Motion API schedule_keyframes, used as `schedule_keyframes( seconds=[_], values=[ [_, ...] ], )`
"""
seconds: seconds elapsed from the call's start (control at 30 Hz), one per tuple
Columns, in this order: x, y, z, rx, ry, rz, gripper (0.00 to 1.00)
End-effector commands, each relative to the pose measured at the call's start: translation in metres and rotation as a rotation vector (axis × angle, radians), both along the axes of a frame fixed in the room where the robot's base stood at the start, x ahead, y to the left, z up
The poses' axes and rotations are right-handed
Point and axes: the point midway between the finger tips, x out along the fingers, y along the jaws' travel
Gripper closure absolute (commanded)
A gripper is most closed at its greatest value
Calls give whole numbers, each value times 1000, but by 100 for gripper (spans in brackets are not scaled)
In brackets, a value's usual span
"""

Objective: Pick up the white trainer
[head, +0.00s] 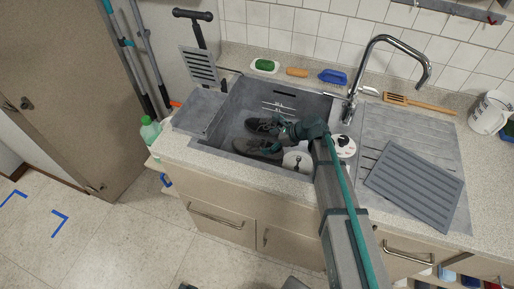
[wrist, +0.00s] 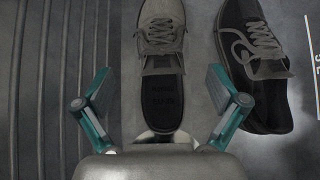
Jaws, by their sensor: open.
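The white trainer (wrist: 162,40), a pale grey-white lace-up with a dark insole, lies in the sink (head: 225,105). In the wrist view its heel end is between the spread fingers of my gripper (wrist: 162,95), with gaps on both sides. A dark trainer with pale laces (wrist: 258,65) lies beside it on the right. In the head view, the two shoes show small and shaded in the basin, the nearer one (head: 256,147) and the farther one (head: 262,125). My gripper (head: 286,133) is open and empty over their right ends.
The tap (head: 375,65) rises behind my arm. A grey ribbed panel (head: 415,185) lies on the drainer. A green sponge (head: 265,65) and blue brush (head: 332,77) lie along the sink's back edge.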

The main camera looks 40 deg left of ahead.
Motion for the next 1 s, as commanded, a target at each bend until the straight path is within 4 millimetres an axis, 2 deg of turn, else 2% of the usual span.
schedule_keyframes(
  seconds=[0.1,0.37,0.6,0.9,0.93,1.0],
  values=[
    [-3,11,-9,-1,0,1,4],
    [-6,23,-18,-1,-1,2,4],
    [-13,46,-41,-1,-1,2,4],
    [-15,50,-47,0,-3,1,4],
    [-15,50,-47,0,-3,1,6],
    [-15,50,-47,0,-3,1,17]
  ],
)
